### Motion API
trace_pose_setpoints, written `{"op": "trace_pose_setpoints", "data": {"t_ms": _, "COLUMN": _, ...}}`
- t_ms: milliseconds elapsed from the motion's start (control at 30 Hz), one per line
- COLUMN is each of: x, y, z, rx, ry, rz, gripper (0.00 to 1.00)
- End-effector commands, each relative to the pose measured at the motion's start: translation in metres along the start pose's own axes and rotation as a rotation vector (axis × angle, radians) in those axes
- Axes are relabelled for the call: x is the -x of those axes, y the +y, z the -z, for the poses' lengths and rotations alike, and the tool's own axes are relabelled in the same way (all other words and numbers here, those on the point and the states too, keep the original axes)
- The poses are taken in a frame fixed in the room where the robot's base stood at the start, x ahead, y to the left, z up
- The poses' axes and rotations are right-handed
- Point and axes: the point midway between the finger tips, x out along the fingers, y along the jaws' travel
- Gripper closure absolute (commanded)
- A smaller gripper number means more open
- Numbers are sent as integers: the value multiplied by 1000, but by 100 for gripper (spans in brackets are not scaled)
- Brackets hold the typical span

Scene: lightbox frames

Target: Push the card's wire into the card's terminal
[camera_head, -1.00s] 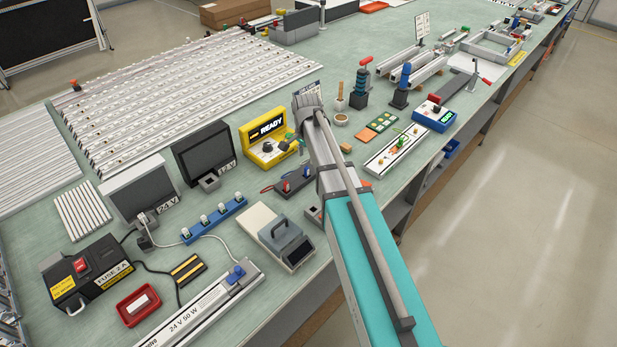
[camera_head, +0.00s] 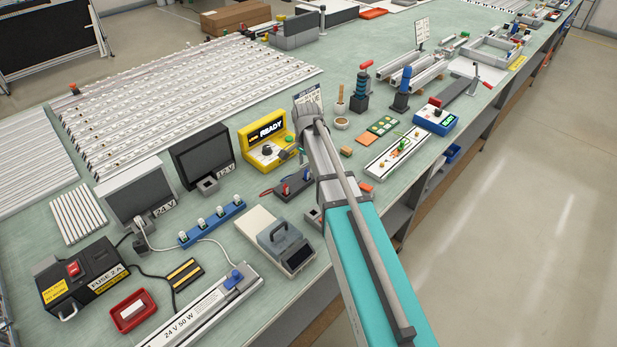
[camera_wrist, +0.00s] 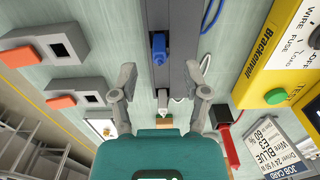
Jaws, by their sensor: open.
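The job card (camera_wrist: 268,148) in the wrist view reads Driver 24 V 50 W, Wire BLUE and 60 %. A dark terminal block (camera_wrist: 180,45) lies ahead of my gripper (camera_wrist: 162,80), with a blue part (camera_wrist: 158,45) on its left side. A small pale tip (camera_wrist: 178,107) shows between my fingers, near their base. My gripper is open, fingers apart over the bench. A thin blue wire (camera_wrist: 213,14) loops at the top, right of the block. A red part (camera_wrist: 226,145) lies right of the gripper. In the head view, my arm hides most of my gripper.
The yellow tester (camera_head: 265,142) reads READY and stands right of the block in the wrist view. Grey boxes with orange buttons (camera_wrist: 62,48) stand left.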

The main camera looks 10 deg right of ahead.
Motion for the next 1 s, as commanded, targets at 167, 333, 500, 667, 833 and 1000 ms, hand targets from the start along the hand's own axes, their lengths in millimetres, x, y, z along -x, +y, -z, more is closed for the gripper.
{"op": "trace_pose_setpoints", "data": {"t_ms": 167, "x": -16, "y": 0, "z": 0, "rx": 0, "ry": 0, "rz": 0, "gripper": 40}}
{"op": "trace_pose_setpoints", "data": {"t_ms": 333, "x": -29, "y": -1, "z": 0, "rx": 0, "ry": 0, "rz": 0, "gripper": 40}}
{"op": "trace_pose_setpoints", "data": {"t_ms": 500, "x": -40, "y": -1, "z": 0, "rx": 0, "ry": 0, "rz": 0, "gripper": 40}}
{"op": "trace_pose_setpoints", "data": {"t_ms": 667, "x": -46, "y": -1, "z": 0, "rx": 0, "ry": 0, "rz": 0, "gripper": 40}}
{"op": "trace_pose_setpoints", "data": {"t_ms": 833, "x": -46, "y": -1, "z": 0, "rx": 0, "ry": 0, "rz": 0, "gripper": 40}}
{"op": "trace_pose_setpoints", "data": {"t_ms": 1000, "x": -46, "y": -1, "z": 0, "rx": 0, "ry": 0, "rz": 0, "gripper": 40}}
